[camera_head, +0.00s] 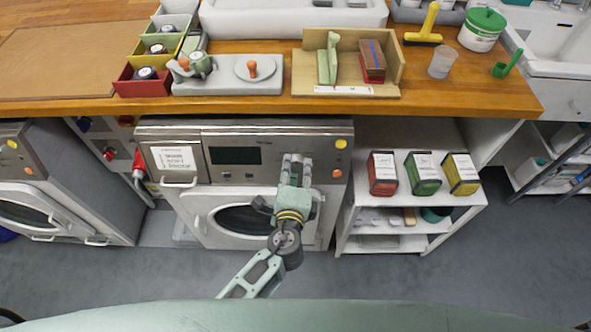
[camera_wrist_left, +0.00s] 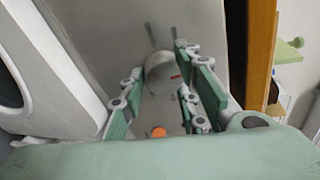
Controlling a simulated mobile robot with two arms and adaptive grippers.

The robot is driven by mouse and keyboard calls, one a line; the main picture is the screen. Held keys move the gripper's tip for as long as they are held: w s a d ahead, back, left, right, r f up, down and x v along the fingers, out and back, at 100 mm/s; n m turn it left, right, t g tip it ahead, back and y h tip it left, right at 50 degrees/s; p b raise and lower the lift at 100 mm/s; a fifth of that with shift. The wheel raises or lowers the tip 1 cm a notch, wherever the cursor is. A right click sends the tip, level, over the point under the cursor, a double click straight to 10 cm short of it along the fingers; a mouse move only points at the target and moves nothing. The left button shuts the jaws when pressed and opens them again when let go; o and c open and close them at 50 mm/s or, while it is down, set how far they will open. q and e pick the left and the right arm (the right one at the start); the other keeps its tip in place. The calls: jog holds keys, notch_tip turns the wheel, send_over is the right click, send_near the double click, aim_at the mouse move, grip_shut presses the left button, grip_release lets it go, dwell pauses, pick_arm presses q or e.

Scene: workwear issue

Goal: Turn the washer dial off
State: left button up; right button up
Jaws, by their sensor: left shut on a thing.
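The middle washer (camera_head: 180,132) stands under the wooden counter, with a dark display, small knobs and a round door on its front. My left gripper (camera_head: 297,163) is at the right part of its control panel and hides the dial in the head view. In the left wrist view, the pale round dial (camera_wrist_left: 163,76) with a red mark sits between the two green fingers of the left gripper (camera_wrist_left: 160,66), which are shut on it. Dark tick marks show on the panel beyond the dial. Exactly where the red mark points is hard to tell. My right gripper is not in view.
A yellow button (camera_head: 340,144) and an orange button (camera_head: 336,173) sit right of the gripper; the orange one also shows in the wrist view (camera_wrist_left: 158,132). A white shelf (camera_head: 400,204) with several boxes stands right. The wooden counter (camera_head: 240,104) overhangs the panel.

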pick_arm(q)
jog(key=shift+s+a+f, duration=0.1)
jog(key=shift+s+f, duration=0.1)
jog(key=shift+f, duration=0.25)
jog(key=o, duration=1)
jog(key=shift+o, duration=0.3)
jog(key=shift+r, duration=0.15)
jog(key=shift+w+r, duration=0.1)
jog(key=v, duration=1.2)
